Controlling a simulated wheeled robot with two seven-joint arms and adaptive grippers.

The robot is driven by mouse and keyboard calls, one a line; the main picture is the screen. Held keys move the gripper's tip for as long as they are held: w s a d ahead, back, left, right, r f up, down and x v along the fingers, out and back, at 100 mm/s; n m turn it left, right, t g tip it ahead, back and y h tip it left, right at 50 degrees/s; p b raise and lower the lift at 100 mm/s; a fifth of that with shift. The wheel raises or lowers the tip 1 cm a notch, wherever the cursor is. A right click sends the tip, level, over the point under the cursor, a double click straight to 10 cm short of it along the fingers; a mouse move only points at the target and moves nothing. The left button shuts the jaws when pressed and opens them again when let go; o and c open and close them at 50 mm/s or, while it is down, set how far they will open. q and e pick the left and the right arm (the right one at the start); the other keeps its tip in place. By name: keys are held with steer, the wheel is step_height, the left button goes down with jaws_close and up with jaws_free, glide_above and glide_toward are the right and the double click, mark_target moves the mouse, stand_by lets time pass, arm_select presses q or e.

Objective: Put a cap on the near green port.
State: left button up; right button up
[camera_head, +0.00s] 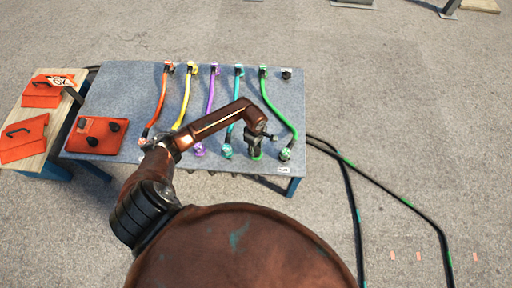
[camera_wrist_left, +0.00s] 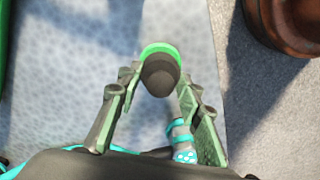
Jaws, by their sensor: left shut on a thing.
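My left gripper (camera_head: 257,151) is over the near edge of the blue-grey table, beside the near end of the green cable (camera_head: 278,112). In the left wrist view its fingers (camera_wrist_left: 159,84) are shut on a round dark cap (camera_wrist_left: 160,76). My right gripper is not in view.
Orange, yellow, purple and teal cables (camera_head: 233,95) lie side by side on the table (camera_head: 120,88). A teal connector (camera_wrist_left: 183,145) is close to my fingers. Black hoses lie on the floor at right.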

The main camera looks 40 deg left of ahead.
arm_select(q)
steer(key=shift+f+b, duration=0.3)
stand_by(0.5)
steer(key=o, duration=1.3)
steer(key=shift+d, duration=0.1)
steer(key=shift+c, duration=0.2)
step_height(320, 180, up, 12)
